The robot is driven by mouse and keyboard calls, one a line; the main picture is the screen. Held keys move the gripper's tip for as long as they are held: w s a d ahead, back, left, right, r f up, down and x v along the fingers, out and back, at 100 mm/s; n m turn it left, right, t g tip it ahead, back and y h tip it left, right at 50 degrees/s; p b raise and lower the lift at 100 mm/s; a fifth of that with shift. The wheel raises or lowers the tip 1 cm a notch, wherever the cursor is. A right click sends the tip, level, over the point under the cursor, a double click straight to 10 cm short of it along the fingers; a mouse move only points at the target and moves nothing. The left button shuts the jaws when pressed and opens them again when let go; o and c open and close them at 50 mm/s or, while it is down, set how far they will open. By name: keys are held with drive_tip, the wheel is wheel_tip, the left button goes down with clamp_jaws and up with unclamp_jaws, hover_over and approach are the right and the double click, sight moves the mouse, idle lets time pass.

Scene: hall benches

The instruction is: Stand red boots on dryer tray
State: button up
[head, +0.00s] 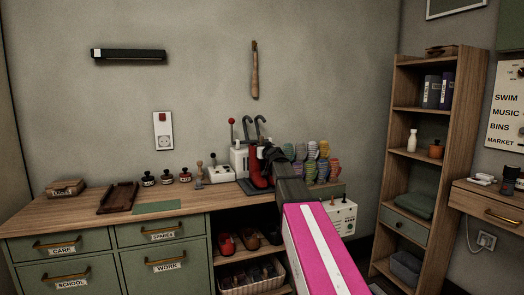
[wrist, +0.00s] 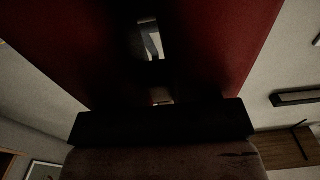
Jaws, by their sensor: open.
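Red boots (head: 258,178) stand upright at the dark dryer tray (head: 245,188) on the wooden counter, partly hidden by my gripper; I cannot tell if one or both are there. Two grey curved pipes (head: 247,125) rise behind them. My gripper (head: 264,162) is open, right at the boots' upper part. In the wrist view, dark red surfaces (wrist: 55,35) fill both sides very close to the camera, with a narrow light gap between them. Contact between the fingers and the boots is too dark to make out.
A white box with a red-topped lever (head: 232,135) stands left of the boots. Several coloured rolled items (head: 310,160) stand close on the right. Stamps (head: 167,177) and a brown tray (head: 118,197) lie further left. A red item (head: 226,243) sits on the shelf below.

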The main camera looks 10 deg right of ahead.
drive_tip(key=s+d, duration=0.2)
drive_tip(key=s, duration=0.9)
drive_tip(key=shift+s+d, duration=0.15)
drive_tip(key=shift+s, duration=0.25)
drive_tip(key=shift+r, duration=0.1)
idle(0.6)
